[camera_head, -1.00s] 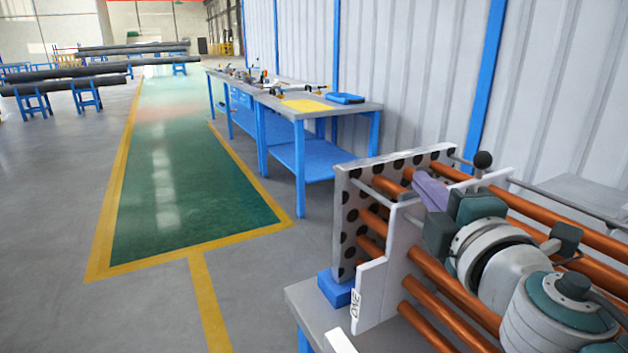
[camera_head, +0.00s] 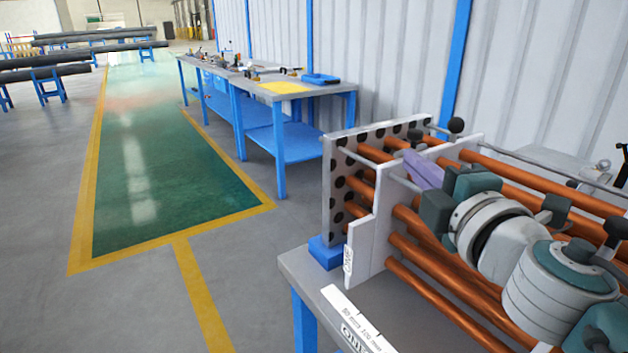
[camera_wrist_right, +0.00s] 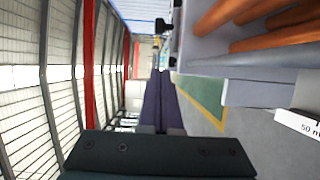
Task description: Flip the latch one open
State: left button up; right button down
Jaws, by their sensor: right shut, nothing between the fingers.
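The flanged shell unit has a perforated end plate (camera_head: 337,205), a white plate (camera_head: 372,235) and long copper tubes (camera_head: 440,290). I cannot tell for sure which is latch one. My right gripper (camera_head: 412,157) has its purple fingers together, empty, above the tubes near the white plate's top. In the right wrist view the closed fingers (camera_wrist_right: 158,82) point ahead, with a black knob (camera_wrist_right: 163,26) beyond their tips, apart from them. My left gripper is out of view.
A label reading ONE (camera_head: 348,264) is on the white plate's edge. The unit stands on a grey bench (camera_head: 310,275) with a white label strip (camera_head: 355,320). Blue workbenches (camera_head: 290,145) stand behind, along a corrugated wall. The green floor lane (camera_head: 150,190) is clear.

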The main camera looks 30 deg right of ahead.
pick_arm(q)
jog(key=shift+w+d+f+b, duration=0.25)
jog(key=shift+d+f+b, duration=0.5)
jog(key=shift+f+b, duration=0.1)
pick_arm(e)
jog(key=v, duration=0.6)
jog(key=shift+s+d+r, duration=0.2)
jog(key=shift+s+d, duration=0.1)
jog(key=shift+s, duration=0.15)
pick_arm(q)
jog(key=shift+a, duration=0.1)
